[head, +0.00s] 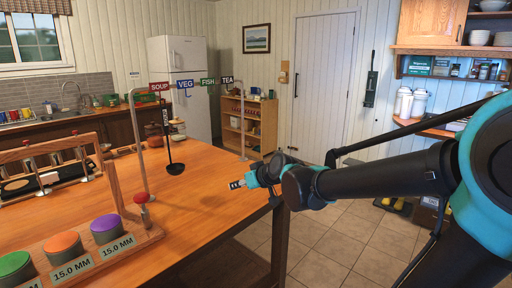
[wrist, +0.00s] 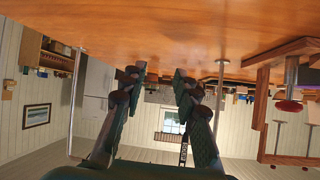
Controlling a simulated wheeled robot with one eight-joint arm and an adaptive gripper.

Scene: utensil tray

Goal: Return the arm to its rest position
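My arm reaches in from the right in the head view. My gripper (head: 238,184) is above the right edge of the wooden table (head: 215,215). In the wrist view, which is upside down, the two fingers of my gripper (wrist: 160,72) stand apart with nothing between their tips. A black ladle (head: 174,168) hangs from the rail with SOUP, VEG, FISH and TEA signs (head: 185,84), left of my gripper and apart from it.
A wooden block with green, orange and purple round tops (head: 106,229) stands at the table's near left. A wooden rack (head: 45,165) is behind it. A metal post (head: 140,150) carries the rail. Tiled floor (head: 345,245) lies clear right of the table.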

